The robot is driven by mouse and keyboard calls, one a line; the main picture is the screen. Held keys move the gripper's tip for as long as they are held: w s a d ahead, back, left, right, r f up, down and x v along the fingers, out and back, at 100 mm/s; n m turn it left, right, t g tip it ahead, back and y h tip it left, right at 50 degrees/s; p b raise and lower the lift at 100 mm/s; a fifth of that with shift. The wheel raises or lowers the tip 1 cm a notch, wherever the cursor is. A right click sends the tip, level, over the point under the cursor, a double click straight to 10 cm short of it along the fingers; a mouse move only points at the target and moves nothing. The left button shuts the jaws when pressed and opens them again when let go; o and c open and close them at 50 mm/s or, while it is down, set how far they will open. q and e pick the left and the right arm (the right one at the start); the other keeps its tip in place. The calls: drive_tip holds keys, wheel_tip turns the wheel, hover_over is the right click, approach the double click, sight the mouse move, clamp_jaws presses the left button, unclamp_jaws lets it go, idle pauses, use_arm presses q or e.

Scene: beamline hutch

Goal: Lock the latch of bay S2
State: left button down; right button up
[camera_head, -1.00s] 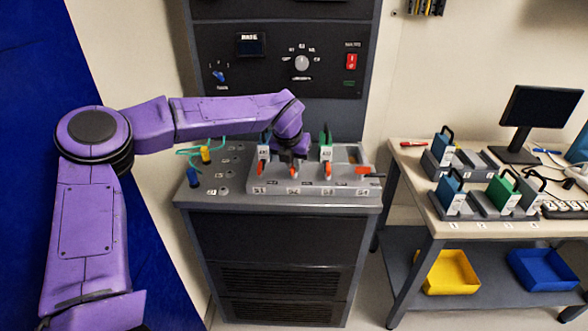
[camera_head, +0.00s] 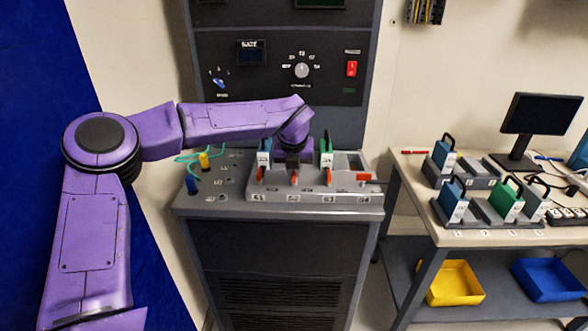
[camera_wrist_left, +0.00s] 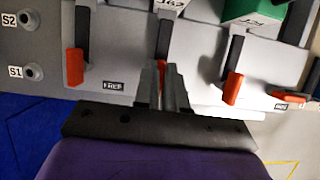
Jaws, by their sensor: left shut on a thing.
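The grey bay unit (camera_head: 345,195) stands on the cabinet top, with labels S1 to S4 along its front. The orange-tipped latch of bay S2 (camera_head: 295,179) points toward the front, like the S1 latch (camera_head: 260,174) and S3 latch (camera_head: 329,177). The S4 latch (camera_head: 363,177) lies sideways. My left gripper (camera_head: 293,166) is at the S2 latch. In the left wrist view, the fingers (camera_wrist_left: 170,88) are shut at the S2 latch (camera_wrist_left: 161,72) and partly hide its orange tip. My right gripper is not in view.
A blue module (camera_head: 265,153) in S1 and a green module (camera_head: 326,150) in S3 stand close on either side of my gripper. Sockets and a green cable (camera_head: 190,158) are left of the unit. The side table (camera_head: 470,235) on the right carries more modules and a monitor.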

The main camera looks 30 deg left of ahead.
use_arm(q)
drive_tip(key=c, duration=1.2)
unclamp_jaws()
drive_tip(key=shift+r, duration=0.1)
drive_tip(key=v, duration=1)
drive_tip(key=shift+s+r+b, duration=0.15)
drive_tip(key=shift+s+b, duration=0.05)
drive_tip(key=shift+b, duration=0.25)
